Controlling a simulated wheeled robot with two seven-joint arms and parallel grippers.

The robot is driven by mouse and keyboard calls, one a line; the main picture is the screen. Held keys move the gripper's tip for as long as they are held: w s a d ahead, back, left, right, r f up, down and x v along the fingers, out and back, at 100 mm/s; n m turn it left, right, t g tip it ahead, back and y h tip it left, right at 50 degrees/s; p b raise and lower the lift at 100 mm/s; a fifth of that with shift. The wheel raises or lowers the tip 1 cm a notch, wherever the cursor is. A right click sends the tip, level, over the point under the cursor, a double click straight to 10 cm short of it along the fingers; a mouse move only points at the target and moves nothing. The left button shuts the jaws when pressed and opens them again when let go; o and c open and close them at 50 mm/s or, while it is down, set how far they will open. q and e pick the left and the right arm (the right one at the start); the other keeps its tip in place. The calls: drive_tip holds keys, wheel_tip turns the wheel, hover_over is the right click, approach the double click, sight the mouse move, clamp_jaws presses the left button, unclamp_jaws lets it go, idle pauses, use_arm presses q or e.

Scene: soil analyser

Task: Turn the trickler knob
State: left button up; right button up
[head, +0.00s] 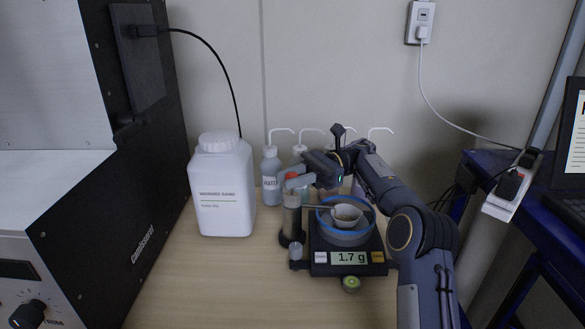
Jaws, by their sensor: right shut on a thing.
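The trickler (291,222) stands upright just left of the scale, a grey-brown cylinder with a thin tube reaching right toward a small cup. The small cup (347,214) sits inside a blue ring on the scale (320,258), whose display (349,258) reads 1.7 g. My left gripper is not in view.
A large white bottle (222,185) stands left of the trickler. Several wash bottles, one of them a labelled one (271,177), line the wall behind my gripper. A black and grey machine (125,150) fills the left. The front of the wooden table (220,285) is clear.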

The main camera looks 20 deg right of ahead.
idle(0.4)
drive_tip(key=o, duration=1)
